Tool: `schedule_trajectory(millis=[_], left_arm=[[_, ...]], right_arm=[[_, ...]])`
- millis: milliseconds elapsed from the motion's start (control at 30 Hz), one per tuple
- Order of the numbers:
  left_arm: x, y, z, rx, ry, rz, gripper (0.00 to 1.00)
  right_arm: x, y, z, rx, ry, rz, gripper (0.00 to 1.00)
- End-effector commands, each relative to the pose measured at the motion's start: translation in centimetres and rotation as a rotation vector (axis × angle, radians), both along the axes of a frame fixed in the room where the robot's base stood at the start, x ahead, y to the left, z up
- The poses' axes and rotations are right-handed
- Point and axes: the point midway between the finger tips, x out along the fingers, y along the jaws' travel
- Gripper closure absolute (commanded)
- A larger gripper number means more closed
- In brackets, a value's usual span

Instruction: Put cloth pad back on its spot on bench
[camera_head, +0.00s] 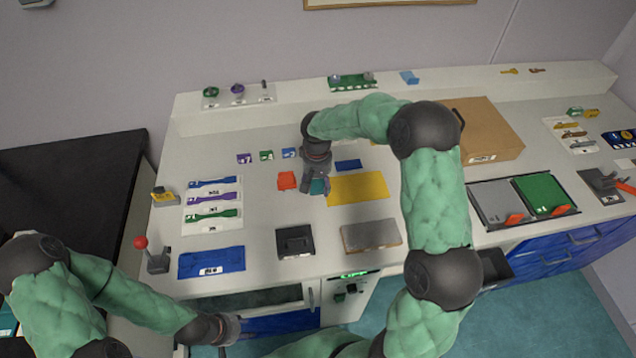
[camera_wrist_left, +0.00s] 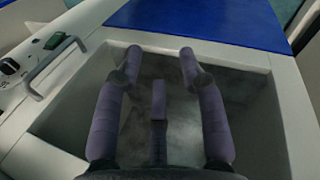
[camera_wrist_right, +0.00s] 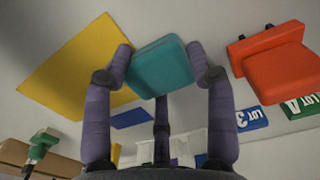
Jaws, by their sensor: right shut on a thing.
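The teal cloth pad (camera_wrist_right: 160,66) is held between the fingers of my right gripper (camera_wrist_right: 163,62), just over the bench (camera_head: 250,228). In the head view the pad (camera_head: 318,187) is partly hidden by my right gripper (camera_head: 316,184), between an orange-red block and a yellow sheet. I cannot tell whether it touches the bench. In the head view my left gripper (camera_head: 230,328) is at the bench's front edge.
The orange-red block (camera_head: 287,180) is left of the pad. The yellow sheet (camera_head: 358,188) is right of it, and a small blue piece (camera_head: 348,165) lies behind. A black box (camera_head: 295,242) and a grey plate (camera_head: 371,235) are in front.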

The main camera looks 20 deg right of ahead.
Motion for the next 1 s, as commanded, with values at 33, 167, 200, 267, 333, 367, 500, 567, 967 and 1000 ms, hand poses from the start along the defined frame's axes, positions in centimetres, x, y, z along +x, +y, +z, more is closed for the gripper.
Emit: schedule_trajectory(millis=[33, 167, 200, 267, 333, 367, 500, 567, 967, 1000], left_arm=[[0.0, 0.0, -0.2, 0.0, 0.0, 0.0, 0.6], [0.0, 0.0, -0.4, 0.0, 0.0, 0.0, 0.6], [0.0, 0.0, -0.4, 0.0, 0.0, 0.0, 0.6], [0.0, 0.0, -0.3, 0.0, 0.0, 0.0, 0.6], [0.0, 0.0, -0.3, 0.0, 0.0, 0.0, 0.6], [0.0, 0.0, -0.3, 0.0, 0.0, 0.0, 0.6], [0.0, 0.0, -0.3, 0.0, 0.0, 0.0, 0.6], [0.0, 0.0, -0.3, 0.0, 0.0, 0.0, 0.6], [0.0, 0.0, 1.2, 0.0, 0.0, 0.0, 0.6], [0.0, 0.0, 1.4, 0.0, 0.0, 0.0, 0.6]], right_arm=[[0.0, 0.0, -0.2, 0.0, 0.0, 0.0, 0.74], [0.0, 0.0, -0.5, 0.0, 0.0, 0.0, 0.74], [0.0, 0.0, -0.6, 0.0, 0.0, 0.0, 0.41], [0.0, 0.0, -0.5, 0.0, 0.0, 0.0, 0.24], [0.0, 0.0, -0.5, 0.0, 0.0, 0.0, 0.2], [0.0, 0.0, -0.5, 0.0, 0.0, 0.0, 0.2], [0.0, 0.0, -0.5, 0.0, 0.0, 0.0, 0.2], [0.0, 0.0, -0.5, 0.0, 0.0, 0.0, 0.2], [0.1, 0.1, 4.1, -0.001, -0.005, 0.001, 0.2], [0.1, 0.0, 4.9, -0.001, -0.005, 0.0, 0.2]])
